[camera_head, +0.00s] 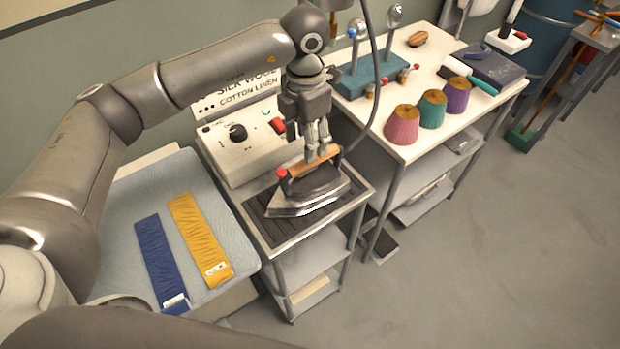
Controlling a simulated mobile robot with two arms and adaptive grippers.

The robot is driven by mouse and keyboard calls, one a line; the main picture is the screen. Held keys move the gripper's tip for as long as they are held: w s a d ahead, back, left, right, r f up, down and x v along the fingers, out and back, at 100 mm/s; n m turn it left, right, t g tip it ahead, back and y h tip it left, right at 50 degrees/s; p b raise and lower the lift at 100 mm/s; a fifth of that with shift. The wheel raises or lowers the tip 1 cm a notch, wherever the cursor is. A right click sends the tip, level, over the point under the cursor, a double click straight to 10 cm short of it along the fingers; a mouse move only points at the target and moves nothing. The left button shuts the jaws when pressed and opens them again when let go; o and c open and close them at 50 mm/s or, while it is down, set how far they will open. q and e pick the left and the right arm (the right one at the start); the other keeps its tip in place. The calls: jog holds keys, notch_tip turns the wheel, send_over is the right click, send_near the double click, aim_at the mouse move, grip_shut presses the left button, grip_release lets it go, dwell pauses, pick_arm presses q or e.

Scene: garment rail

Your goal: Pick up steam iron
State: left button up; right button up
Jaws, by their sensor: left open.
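The steam iron (308,196) rests on a dark ribbed pad on a small stand. It has a metal soleplate, a dark body and an orange-brown handle with a red knob at its left end. My left gripper (321,156) points down over the handle, its fingertips at the handle's middle. The fingers are open; whether they touch the handle I cannot tell. A dark cord rises from the iron's right side past my gripper. My right gripper is not in view.
A white control box (243,142) stands behind the iron. A padded board (141,196) with blue (160,258) and yellow (201,240) cloth strips lies to the left. A white table (452,118) with several thread cones stands to the right. Open floor (500,260) lies at lower right.

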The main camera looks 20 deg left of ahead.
aim_at(308, 177)
pick_arm(q)
jog(key=shift+s+f, duration=0.35)
jog(key=shift+f, duration=0.4)
jog(key=shift+w+f+p, duration=0.1)
jog(key=shift+f+p, duration=0.2)
jog(key=shift+p, duration=0.05)
jog(key=f+p, duration=0.1)
jog(key=f, duration=0.1)
jog(key=f+p, duration=0.1)
jog(key=f, duration=0.1)
jog(key=shift+w+d+p, duration=0.1)
jog(key=shift+d+p, duration=0.1)
jog(key=shift+p, duration=0.15)
jog(key=shift+f, duration=0.55)
jog(key=shift+c, duration=1)
grip_shut()
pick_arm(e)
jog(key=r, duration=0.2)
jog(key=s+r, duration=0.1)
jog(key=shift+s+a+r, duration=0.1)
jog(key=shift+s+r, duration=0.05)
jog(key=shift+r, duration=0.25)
